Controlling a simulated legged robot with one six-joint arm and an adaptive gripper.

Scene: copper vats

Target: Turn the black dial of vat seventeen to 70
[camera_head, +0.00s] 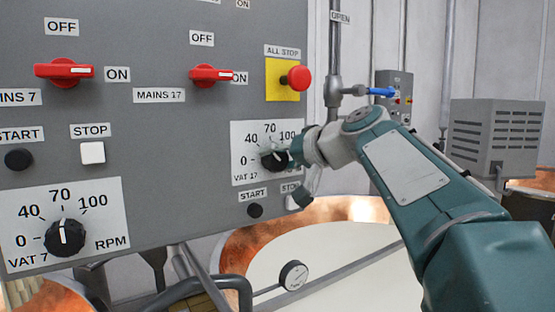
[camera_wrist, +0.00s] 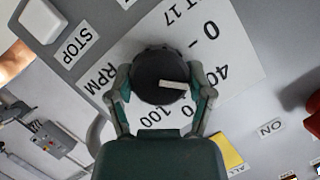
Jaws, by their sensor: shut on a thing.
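The black dial of vat seventeen (camera_head: 274,161) sits on its white scale plate (camera_head: 243,138), marked 0, 40, 70 and 100. In the wrist view the dial (camera_wrist: 160,66) fills the space between the fingers of my gripper (camera_wrist: 164,86). One finger is on each side of it, and the gripper is shut on it. The dial's white mark points between 40 and 70, nearer 40. The 70 is partly hidden behind a finger in the wrist view. In the head view my gripper (camera_head: 293,160) reaches the dial from the right and covers part of it.
Below the dial are a black start button (camera_head: 255,211) and a partly hidden stop button. The red all stop button (camera_head: 298,77) juts out above. Vat 7's dial (camera_head: 65,238) is at lower left. Red mains switches (camera_head: 210,75) sit higher. An open vat (camera_head: 335,265) lies below.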

